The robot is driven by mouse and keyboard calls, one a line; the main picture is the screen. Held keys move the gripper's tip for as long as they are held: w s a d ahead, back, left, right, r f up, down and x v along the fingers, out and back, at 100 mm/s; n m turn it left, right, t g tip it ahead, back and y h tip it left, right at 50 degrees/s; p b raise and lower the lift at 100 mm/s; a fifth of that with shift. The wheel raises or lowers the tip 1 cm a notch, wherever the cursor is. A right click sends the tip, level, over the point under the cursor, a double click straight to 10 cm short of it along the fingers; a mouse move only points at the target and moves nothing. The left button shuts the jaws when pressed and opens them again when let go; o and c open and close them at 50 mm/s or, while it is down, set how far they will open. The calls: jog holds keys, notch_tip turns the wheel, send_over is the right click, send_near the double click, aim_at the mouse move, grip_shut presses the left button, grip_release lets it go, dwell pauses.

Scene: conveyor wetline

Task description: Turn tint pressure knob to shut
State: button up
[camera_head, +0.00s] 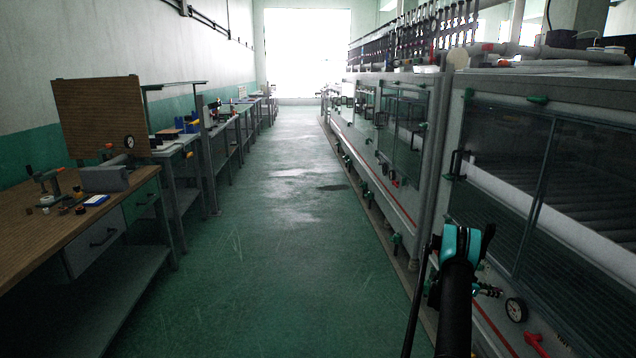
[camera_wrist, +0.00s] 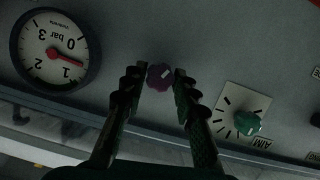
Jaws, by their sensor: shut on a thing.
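A dark purple knob (camera_wrist: 160,77) with a pale mark sits on a grey panel in the wrist view, between the fingertips of my gripper (camera_wrist: 159,85). The two ridged dark fingers are closed in on it from both sides. A round pressure gauge (camera_wrist: 54,50) marked in bar is to its left, its red needle lying between 0 and 1. A green knob (camera_wrist: 246,123) on a white scale plate is to its right. In the head view my arm reaches toward the machine at right; the fingertips and purple knob are hidden there.
In the head view the machine (camera_head: 448,120) with glass doors runs along the right. A gauge (camera_head: 516,309) and a red handle (camera_head: 536,343) are on its lower front. A wooden workbench (camera_head: 60,235) stands at left. The green floor (camera_head: 270,250) between is clear.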

jog(key=shift+m+t, duration=0.6)
jog(key=shift+m, duration=0.5)
jog(key=shift+s+m+t, duration=0.1)
jog(key=shift+m+t, duration=0.4)
jog(key=shift+m, duration=0.5)
jog(key=shift+m+t, duration=0.6)
jog(key=shift+m, duration=0.5)
